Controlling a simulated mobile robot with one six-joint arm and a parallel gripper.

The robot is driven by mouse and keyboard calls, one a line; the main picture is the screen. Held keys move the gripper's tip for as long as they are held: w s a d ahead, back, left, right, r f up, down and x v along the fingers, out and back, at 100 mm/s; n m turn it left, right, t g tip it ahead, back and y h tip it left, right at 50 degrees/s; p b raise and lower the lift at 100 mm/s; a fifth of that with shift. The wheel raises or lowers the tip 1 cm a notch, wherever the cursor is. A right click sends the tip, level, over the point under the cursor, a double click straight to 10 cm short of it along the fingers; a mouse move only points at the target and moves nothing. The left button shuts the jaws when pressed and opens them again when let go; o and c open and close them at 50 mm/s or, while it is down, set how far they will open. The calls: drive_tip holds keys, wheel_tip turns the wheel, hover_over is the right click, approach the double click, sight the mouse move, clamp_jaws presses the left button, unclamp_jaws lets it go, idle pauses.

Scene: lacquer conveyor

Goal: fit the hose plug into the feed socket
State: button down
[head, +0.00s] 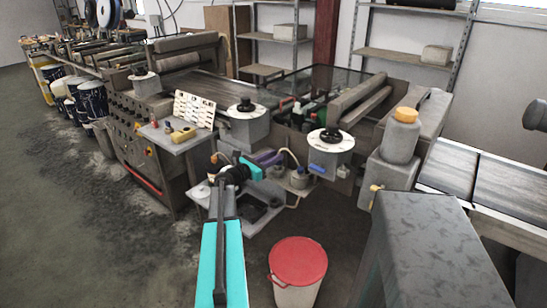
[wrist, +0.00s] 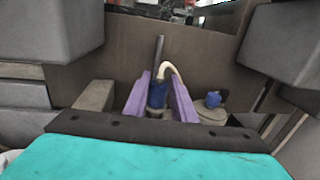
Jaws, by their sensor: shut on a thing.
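My gripper (wrist: 160,76) has two purple fingers, shut on the blue hose plug (wrist: 157,97) in the wrist view. A cream hose (wrist: 170,67) rises from the plug and bends over the right finger. A grey collar shows below the blue part; I cannot tell whether it belongs to the plug or to a socket. In the head view my gripper (head: 268,158) is over the low grey shelf at the machine's side, and the hose (head: 292,157) arches to its right. The plug is too small to make out there. I cannot pick out the feed socket for certain.
A grey pot with a blue knob (wrist: 213,99) stands right of the fingers. Grey boxes (wrist: 50,30) hang at both upper sides, and a thin upright rod (wrist: 159,50) stands behind the plug. A red-lidded bucket (head: 298,258) stands on the floor at front.

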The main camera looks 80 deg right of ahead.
drive_tip(key=shift+f+b, duration=0.45)
drive_tip(key=shift+f, duration=0.45)
drive_tip(key=c, duration=1.4)
unclamp_jaws()
drive_tip(key=b+v, duration=0.2)
drive_tip(key=v, duration=1.1)
drive_tip(key=shift+w+a, duration=0.2)
drive_tip(key=shift+a, duration=0.1)
drive_tip(key=shift+w, duration=0.1)
